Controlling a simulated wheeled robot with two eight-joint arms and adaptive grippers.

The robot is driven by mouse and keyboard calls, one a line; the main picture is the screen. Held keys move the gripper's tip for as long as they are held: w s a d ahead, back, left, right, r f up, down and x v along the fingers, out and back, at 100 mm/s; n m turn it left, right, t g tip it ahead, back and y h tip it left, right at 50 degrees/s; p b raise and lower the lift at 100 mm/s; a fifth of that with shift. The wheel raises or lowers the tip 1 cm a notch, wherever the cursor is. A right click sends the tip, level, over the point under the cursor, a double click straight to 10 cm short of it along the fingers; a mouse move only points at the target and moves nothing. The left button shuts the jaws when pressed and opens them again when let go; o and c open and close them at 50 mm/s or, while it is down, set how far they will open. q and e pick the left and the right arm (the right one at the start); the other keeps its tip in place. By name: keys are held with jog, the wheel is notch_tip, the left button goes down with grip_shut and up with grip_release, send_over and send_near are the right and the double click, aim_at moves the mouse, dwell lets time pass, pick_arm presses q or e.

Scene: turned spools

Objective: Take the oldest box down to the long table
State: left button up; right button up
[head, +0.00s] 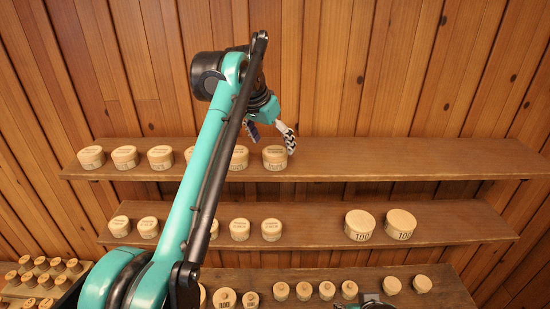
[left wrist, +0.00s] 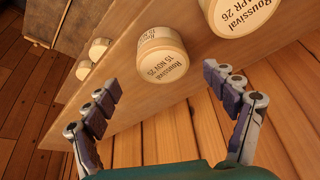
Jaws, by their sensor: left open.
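Round pale wooden boxes with printed labels stand on the top shelf (head: 400,160). My left gripper (head: 272,134) is open above the rightmost box of that row (head: 275,158). In the left wrist view, a box labelled "Roussival 15 NOV 25" (left wrist: 162,56) lies ahead of the open fingers (left wrist: 163,85), apart from them. A second box labelled "Roussival" and "APR 26" (left wrist: 240,14) is cut off by the top edge. Other labels are too small to read. My left arm hides part of the rows. I cannot make out the long table.
The middle shelf (head: 310,225) holds more boxes, with two bigger ones marked "100" (head: 360,226) at right. The bottom shelf (head: 445,290) holds small spools or boxes. Several pegs or spools (head: 42,264) stand at lower left. The top shelf's right half is bare.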

aim_at(274, 152)
pick_arm(q)
jog(key=shift+p+x, duration=0.35)
jog(key=shift+x, duration=2.2)
jog(key=shift+a, duration=0.2)
jog(key=c, duration=1.2)
